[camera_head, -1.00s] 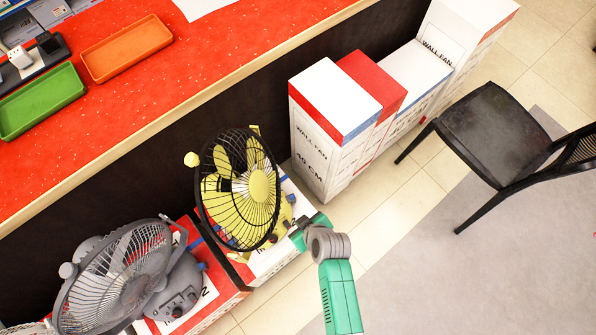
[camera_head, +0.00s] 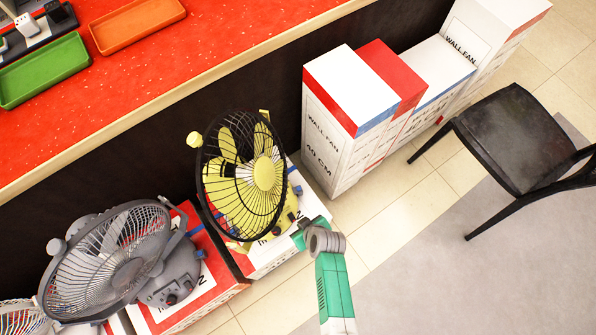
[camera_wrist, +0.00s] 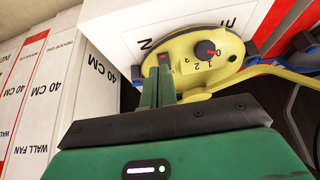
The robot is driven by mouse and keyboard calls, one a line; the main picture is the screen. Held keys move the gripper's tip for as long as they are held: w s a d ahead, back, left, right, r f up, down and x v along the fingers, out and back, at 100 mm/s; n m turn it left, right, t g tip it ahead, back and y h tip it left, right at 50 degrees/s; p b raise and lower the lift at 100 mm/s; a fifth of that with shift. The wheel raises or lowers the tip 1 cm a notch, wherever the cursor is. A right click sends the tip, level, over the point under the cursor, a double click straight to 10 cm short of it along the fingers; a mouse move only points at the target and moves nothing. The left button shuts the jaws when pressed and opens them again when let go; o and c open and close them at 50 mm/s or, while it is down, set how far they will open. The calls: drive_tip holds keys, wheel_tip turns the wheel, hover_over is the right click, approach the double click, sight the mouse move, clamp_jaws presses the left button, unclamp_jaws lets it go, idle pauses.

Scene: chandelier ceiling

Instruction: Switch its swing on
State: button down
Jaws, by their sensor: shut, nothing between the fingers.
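The yellow fan (camera_head: 264,172) with a black wire cage stands on a box in the head view. A small red switch (camera_wrist: 163,57) sits left of the knob. My gripper (camera_wrist: 159,72) is shut and empty, its fingertips just below the red switch. I cannot tell whether they touch it. In the head view my gripper (camera_head: 297,236) is at the base's right side, its tips partly hidden.
A grey fan (camera_head: 125,258) stands left of the yellow one. Wall fan boxes (camera_head: 337,140) stand behind to the right, along the red counter (camera_head: 215,40). A black chair (camera_head: 513,135) is at the right. The floor between is clear.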

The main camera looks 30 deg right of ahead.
sight(295, 220)
drive_tip(key=b+x, duration=0.2)
drive_tip(key=x, duration=0.3)
drive_tip(key=shift+w+f+b, duration=0.1)
drive_tip(key=shift+w+b, duration=0.05)
drive_tip(key=shift+b, duration=0.2)
drive_tip(key=shift+f+b, duration=0.5)
drive_tip(key=shift+r, duration=0.15)
drive_tip(key=shift+r+p, duration=0.85)
drive_tip(key=shift+p, duration=0.15)
